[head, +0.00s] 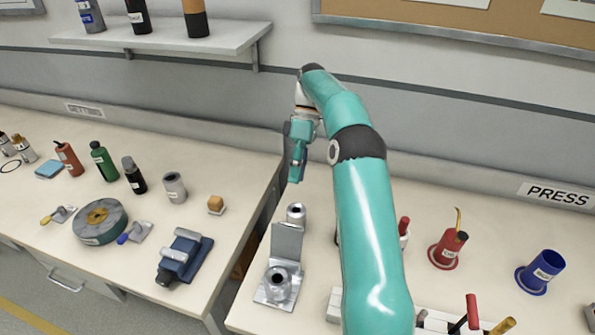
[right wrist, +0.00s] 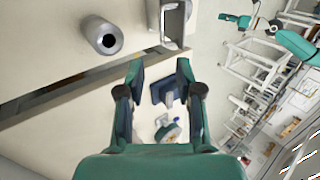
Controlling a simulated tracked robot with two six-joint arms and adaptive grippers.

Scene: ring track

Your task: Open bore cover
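The bore fixture is a grey metal base with a short round bore (head: 278,283) at its front. A flat grey cover plate (head: 287,240) stands raised behind the bore, whose mouth shows uncovered. Part of the fixture shows at the top of the right wrist view (right wrist: 172,22). A loose grey hollow cylinder (head: 296,213) stands just behind the plate; it also shows in the wrist view (right wrist: 102,36). My right gripper (head: 296,176) is above and behind the cylinder, apart from the fixture. Its fingers (right wrist: 163,75) are spread with nothing between them. A small teal shape in the wrist view (right wrist: 235,18) looks like my left gripper; its fingers are unclear.
A gap separates the two benches. The left bench holds a blue vise (head: 183,257), a round grey wheel (head: 100,222) and several bottles. Right of my arm stand a red holder (head: 448,248) and a blue cup (head: 541,272). A wall shelf (head: 165,38) is at upper left.

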